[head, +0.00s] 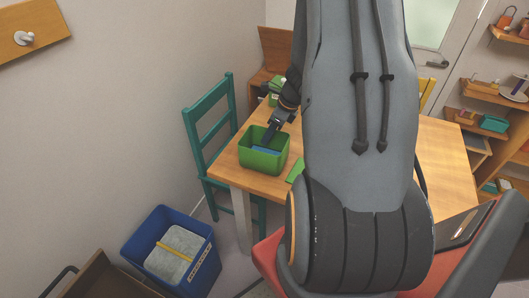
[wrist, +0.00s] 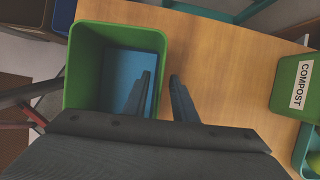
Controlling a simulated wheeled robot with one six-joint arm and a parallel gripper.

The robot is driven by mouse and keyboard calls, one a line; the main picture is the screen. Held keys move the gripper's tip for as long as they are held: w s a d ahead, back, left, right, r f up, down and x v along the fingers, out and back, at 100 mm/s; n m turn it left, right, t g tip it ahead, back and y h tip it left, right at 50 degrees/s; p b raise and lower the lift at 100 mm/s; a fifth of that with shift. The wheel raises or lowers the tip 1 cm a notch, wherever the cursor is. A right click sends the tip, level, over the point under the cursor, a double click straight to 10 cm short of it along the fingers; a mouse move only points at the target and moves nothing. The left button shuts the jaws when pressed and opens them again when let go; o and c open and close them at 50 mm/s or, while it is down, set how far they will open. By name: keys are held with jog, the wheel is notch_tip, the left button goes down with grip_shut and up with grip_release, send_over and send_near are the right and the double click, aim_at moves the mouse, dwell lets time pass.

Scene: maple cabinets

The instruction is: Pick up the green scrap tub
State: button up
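The green tub (head: 262,162) stands open and upright near the left end of the wooden table, with a flat blue thing (head: 266,150) inside. In the wrist view the tub (wrist: 86,65) fills the left half, and the blue thing (wrist: 122,75) lies within it. My gripper (head: 270,138) points down at the tub's rim. In the wrist view my gripper (wrist: 161,76) is open, one finger over the tub's inside and the other outside its right wall. Whether the fingers touch the wall I cannot tell.
A second green container labelled COMPOST (wrist: 300,85) stands apart on the table (wrist: 220,70). A teal chair (head: 212,125) is close to the table's left side. A blue bin (head: 202,270) stands on the floor. My arm hides much of the table.

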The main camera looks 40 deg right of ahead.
aim_at(264, 150)
jog(key=shift+x, duration=1.25)
jog(key=shift+f, duration=0.25)
grip_shut()
